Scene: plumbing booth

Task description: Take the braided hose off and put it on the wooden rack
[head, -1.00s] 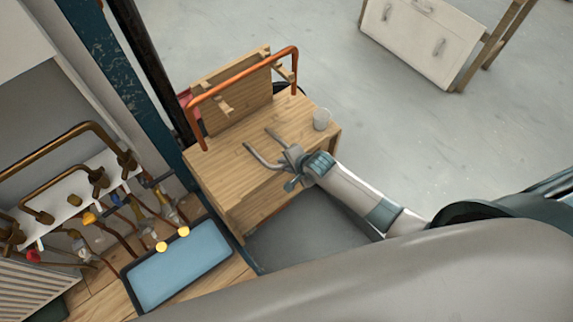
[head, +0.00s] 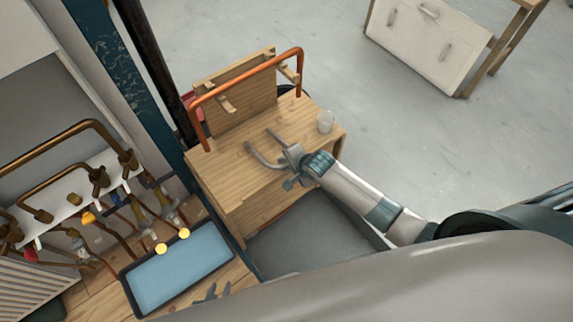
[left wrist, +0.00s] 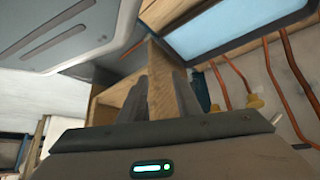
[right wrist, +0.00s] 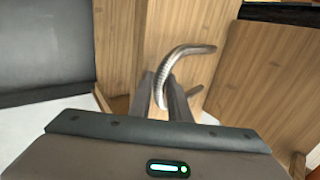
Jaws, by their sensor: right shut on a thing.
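The grey braided hose (right wrist: 185,52) is held between the fingers of my right gripper (right wrist: 165,88). It curves up and to the right from the jaws in the right wrist view. In the head view the hose (head: 262,158) sticks out of my right gripper (head: 291,157) above the wooden bench top. The wooden rack (head: 232,92), an upright board with pegs, stands at the bench's back. My left gripper (head: 212,293) shows only its fingertips at the head view's bottom edge. In the left wrist view its fingers (left wrist: 160,95) are apart and empty.
An orange copper pipe (head: 245,75) spans the front of the rack. A clear cup (head: 325,121) stands at the bench's right edge. A blue tray (head: 180,268) and a manifold with brass pipes (head: 90,180) are at lower left. The bench's front top (head: 225,172) is clear.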

